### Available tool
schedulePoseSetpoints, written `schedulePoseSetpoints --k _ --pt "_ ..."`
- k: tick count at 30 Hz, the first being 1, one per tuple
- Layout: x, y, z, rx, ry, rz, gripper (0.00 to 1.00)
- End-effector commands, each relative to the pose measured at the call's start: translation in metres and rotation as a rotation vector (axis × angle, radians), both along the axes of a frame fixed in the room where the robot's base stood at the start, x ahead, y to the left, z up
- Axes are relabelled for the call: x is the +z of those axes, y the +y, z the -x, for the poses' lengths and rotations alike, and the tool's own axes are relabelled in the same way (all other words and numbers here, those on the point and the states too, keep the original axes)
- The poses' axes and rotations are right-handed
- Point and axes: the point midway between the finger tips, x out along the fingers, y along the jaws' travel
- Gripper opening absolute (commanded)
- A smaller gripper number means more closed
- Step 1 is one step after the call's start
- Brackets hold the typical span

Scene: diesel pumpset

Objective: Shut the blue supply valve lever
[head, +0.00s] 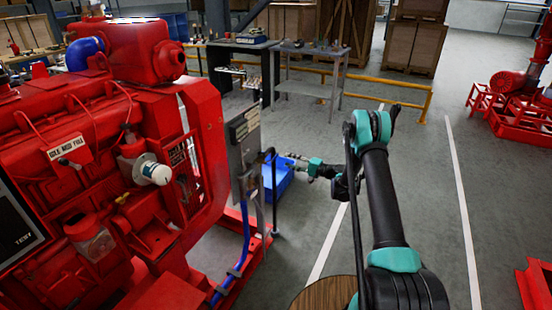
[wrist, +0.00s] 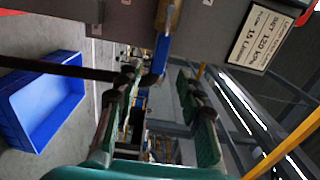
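The blue supply valve lever (wrist: 160,54) shows in the wrist view as a narrow blue bar below a brass-coloured fitting (wrist: 167,14), at the edge of a grey panel. My gripper (wrist: 157,80) is open, with one green-padded finger on each side of the picture's middle. The lever lies just beyond and between the fingertips; I cannot tell whether either finger touches it. In the head view my gripper (head: 291,164) reaches left towards the grey panel (head: 244,150) beside the red engine. The lever is too small to make out clearly there.
A dark post (head: 274,195) stands close by. A blue hose (head: 240,250) runs below the panel. Workbenches and a yellow rail (head: 395,93) are farther back.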

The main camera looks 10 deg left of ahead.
Motion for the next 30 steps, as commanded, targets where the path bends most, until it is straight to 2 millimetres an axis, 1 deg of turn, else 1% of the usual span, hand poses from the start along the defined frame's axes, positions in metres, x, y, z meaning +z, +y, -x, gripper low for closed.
schedulePoseSetpoints --k 1,6,9,12,17,25,26,30 --pt "0.0 0.012 -0.003 0.004 0.0 0.0 0.38" --pt "0.0 0.041 -0.014 0.003 0.0 0.0 0.38" --pt "0.0 0.055 -0.019 0.002 0.0 0.0 0.38" --pt "0.0 0.065 -0.023 0.001 0.0 0.0 0.38" --pt "0.0 0.073 -0.026 0.001 0.0 0.0 0.38" --pt "0.0 0.074 -0.027 0.0 0.0 0.0 0.38" --pt "0.0 0.074 -0.027 0.0 0.0 0.0 0.37" --pt "0.0 0.074 -0.027 0.0 0.0 0.0 0.19"
